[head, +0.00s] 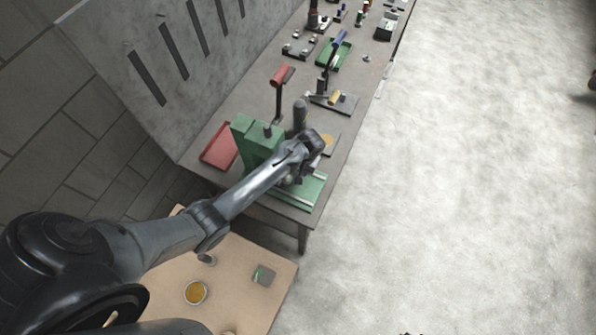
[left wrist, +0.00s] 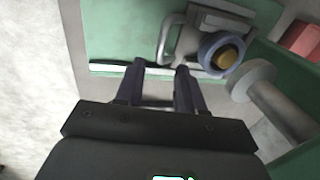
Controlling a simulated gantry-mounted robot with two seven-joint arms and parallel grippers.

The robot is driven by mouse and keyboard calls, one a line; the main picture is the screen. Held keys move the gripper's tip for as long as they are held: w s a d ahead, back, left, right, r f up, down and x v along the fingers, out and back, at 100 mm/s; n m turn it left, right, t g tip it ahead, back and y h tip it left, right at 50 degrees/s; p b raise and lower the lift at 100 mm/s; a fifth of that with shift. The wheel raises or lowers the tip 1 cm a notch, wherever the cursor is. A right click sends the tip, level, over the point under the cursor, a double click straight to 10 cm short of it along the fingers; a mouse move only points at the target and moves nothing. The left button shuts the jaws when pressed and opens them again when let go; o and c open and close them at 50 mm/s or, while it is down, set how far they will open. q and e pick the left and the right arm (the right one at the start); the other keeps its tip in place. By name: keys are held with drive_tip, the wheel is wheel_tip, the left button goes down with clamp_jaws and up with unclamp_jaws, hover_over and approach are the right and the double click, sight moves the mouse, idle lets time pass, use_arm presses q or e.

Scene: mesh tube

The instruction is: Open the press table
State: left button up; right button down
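The green press (head: 252,146) stands at the near end of the long workbench, with a green base (head: 308,194) and a lever with a red grip (head: 283,75). My left gripper (head: 300,174) is over the press base and hides part of it. In the left wrist view, its two dark fingers (left wrist: 160,68) are apart with nothing clearly held between them. Just beyond the fingertips are a metal loop handle (left wrist: 167,38) and a blue ring with a yellow centre (left wrist: 222,54) on the green part. Contact with the handle cannot be told. My right gripper is not in view.
A red tray (head: 218,146) lies left of the press. A smaller lever device with a blue grip (head: 338,40) and a green tray (head: 334,54) stand farther back. A low wooden table (head: 240,255) with a bowl (head: 195,292) is in front.

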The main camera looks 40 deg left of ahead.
use_arm(q)
drive_tip(key=shift+s+a+f, duration=0.1)
drive_tip(key=shift+a+f, duration=0.1)
drive_tip(key=shift+f, duration=0.75)
drive_tip(key=shift+a+f, duration=0.15)
drive_tip(key=shift+f, duration=0.8)
clamp_jaws()
